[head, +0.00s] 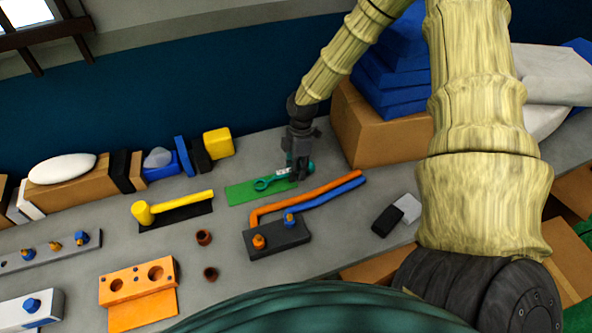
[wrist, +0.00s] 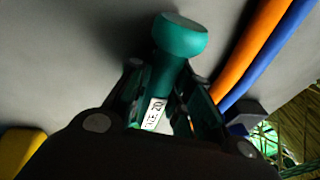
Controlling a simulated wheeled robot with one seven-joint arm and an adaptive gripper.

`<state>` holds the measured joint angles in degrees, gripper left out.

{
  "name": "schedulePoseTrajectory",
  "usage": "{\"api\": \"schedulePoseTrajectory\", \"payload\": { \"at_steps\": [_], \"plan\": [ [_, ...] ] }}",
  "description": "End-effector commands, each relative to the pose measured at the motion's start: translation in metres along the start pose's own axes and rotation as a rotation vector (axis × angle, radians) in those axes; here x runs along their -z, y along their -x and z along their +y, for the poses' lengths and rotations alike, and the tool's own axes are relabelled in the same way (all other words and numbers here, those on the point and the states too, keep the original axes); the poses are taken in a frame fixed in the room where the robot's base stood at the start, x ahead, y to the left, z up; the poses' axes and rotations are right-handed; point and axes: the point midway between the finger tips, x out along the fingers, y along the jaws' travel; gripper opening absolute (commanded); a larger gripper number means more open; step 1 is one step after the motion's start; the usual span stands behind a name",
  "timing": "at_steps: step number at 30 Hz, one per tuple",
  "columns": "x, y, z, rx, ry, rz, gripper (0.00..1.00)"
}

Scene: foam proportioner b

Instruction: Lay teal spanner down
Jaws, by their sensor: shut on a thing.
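The teal spanner (head: 264,183) has a ring end at the left and a pale label on its handle. In the head view it is over the right part of a flat green mat (head: 240,193); I cannot tell whether it touches the mat. My gripper (head: 297,174) points down and is shut on the spanner's handle near its right end. In the wrist view the spanner's rounded teal end (wrist: 180,36) sticks out beyond my fingers (wrist: 170,95), with the white label between them. The ring end is hidden in the wrist view.
An orange hose (head: 305,197) and a blue hose (head: 335,190) run from a dark block (head: 278,241) just in front of the mat. A yellow hammer (head: 172,206) lies left of it. A cardboard box (head: 375,130) stands behind right.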

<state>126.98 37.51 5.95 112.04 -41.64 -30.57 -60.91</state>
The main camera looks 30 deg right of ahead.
Motion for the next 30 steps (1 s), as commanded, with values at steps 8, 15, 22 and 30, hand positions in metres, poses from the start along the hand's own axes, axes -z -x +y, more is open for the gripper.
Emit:
{"api": "schedulePoseTrajectory", "payload": {
  "at_steps": [8, 15, 22, 30],
  "plan": [
    [-0.001, -0.003, -0.002, 0.004, 0.000, 0.000, 0.42],
    [-0.001, -0.003, -0.001, 0.003, -0.001, 0.000, 0.42],
    [0.002, 0.011, -0.003, 0.002, -0.001, 0.001, 0.42],
    [0.002, 0.038, -0.002, -0.001, 0.000, 0.001, 0.42]
  ]
}}
